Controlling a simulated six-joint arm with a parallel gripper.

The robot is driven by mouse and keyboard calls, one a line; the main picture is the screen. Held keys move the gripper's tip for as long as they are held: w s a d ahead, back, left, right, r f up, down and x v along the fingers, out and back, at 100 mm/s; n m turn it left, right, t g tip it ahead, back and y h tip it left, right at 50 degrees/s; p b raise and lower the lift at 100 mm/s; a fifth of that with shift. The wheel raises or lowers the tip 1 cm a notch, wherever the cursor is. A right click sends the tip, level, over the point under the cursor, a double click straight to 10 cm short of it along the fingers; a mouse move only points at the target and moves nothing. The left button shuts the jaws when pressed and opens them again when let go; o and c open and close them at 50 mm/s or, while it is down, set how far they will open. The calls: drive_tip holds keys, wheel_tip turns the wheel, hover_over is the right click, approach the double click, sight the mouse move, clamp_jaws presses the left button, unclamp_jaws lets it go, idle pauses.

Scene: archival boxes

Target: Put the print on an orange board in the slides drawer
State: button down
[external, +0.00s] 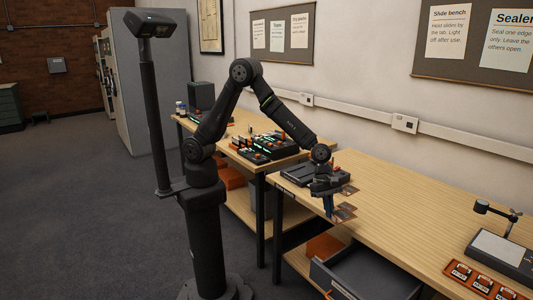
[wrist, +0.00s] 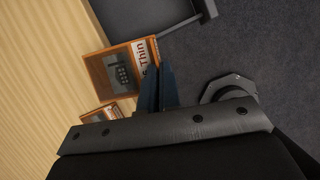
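A print on an orange board (wrist: 119,72), with a dark device pictured and lettering ending in "Thin", is beside my gripper (wrist: 160,82) in the wrist view. Its edge meets the blue fingers, which are close together; I cannot tell whether they grip it. A second orange-edged print (wrist: 100,114) lies on the bench next to it. In the external view, my gripper (external: 329,207) points down at the bench's front edge, near a print (external: 344,212) and another print (external: 350,190). The grey drawer (external: 368,272) below the bench is open; its label is unreadable.
A dark flat device (external: 300,174) sits on the bench behind my gripper. A light panel (external: 500,247) and an orange tray of slides (external: 484,281) stand at the right. The bench between is clear. An orange box (external: 324,246) is underneath.

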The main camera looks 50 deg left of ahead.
drive_tip(key=m, duration=0.2)
hover_over(340, 270)
drive_tip(key=s+d, duration=0.2)
drive_tip(key=s, duration=0.1)
wheel_tip(340, 270, down, 7)
drive_tip(key=shift+g, duration=0.5)
drive_tip(key=f, duration=1)
drive_tip(key=shift+s+d+f, duration=0.1)
drive_tip(key=shift+s+f, duration=0.1)
drive_tip(key=shift+f, duration=0.2)
drive_tip(key=shift+f, duration=0.1)
drive_tip(key=c, duration=1.7)
unclamp_jaws()
drive_tip(key=v, duration=1.2)
drive_tip(key=shift+d+r, duration=0.1)
drive_tip(key=shift+r, duration=0.1)
